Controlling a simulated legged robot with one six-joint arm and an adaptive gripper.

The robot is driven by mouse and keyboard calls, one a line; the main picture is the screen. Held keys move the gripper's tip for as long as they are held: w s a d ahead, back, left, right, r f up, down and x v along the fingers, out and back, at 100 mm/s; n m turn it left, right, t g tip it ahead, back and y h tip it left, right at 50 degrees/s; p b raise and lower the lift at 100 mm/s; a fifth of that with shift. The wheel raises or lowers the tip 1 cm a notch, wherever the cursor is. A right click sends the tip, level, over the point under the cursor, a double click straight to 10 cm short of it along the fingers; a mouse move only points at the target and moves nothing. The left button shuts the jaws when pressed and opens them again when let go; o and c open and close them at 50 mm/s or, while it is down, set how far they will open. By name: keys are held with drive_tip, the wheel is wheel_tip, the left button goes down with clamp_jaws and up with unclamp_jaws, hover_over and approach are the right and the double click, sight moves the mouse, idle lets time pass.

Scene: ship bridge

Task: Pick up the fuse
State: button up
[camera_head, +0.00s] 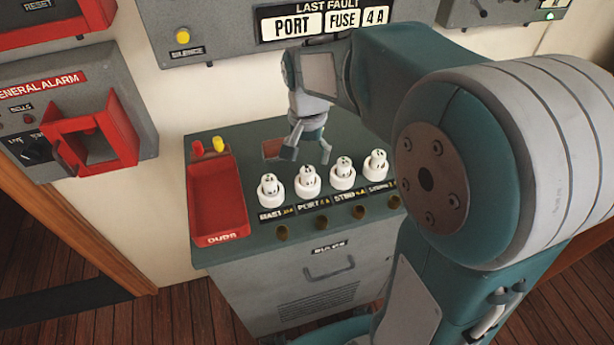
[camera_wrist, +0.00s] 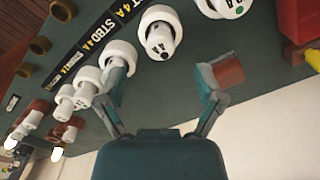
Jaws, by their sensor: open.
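Several white fuses stand in a row on the grey-green cabinet top, including the PORT fuse (camera_head: 308,181), the MAST fuse (camera_head: 269,189) and the STBD fuse (camera_head: 343,173). A fault sign (camera_head: 325,22) above reads PORT FUSE 4 A. My gripper (camera_head: 307,153) is open and empty, fingers pointing down, just behind the row near the PORT fuse. In the wrist view my open gripper (camera_wrist: 163,86) has its fingertips spread on either side of bare cabinet top. A white fuse (camera_wrist: 161,37) stands upright just beyond them, not between them.
A red tray (camera_head: 215,208) marked DUDS, with a red-topped and a yellow-topped item at its back, is left of the fuses. Brass holes (camera_head: 322,222) line the front. The red alarm box (camera_head: 88,139) is far left.

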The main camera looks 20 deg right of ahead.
sight(307, 169)
drive_tip(key=f, duration=0.6)
drive_tip(key=shift+w+d+f, duration=0.1)
drive_tip(key=shift+w+f, duration=0.2)
drive_tip(key=shift+f, duration=0.05)
clamp_jaws()
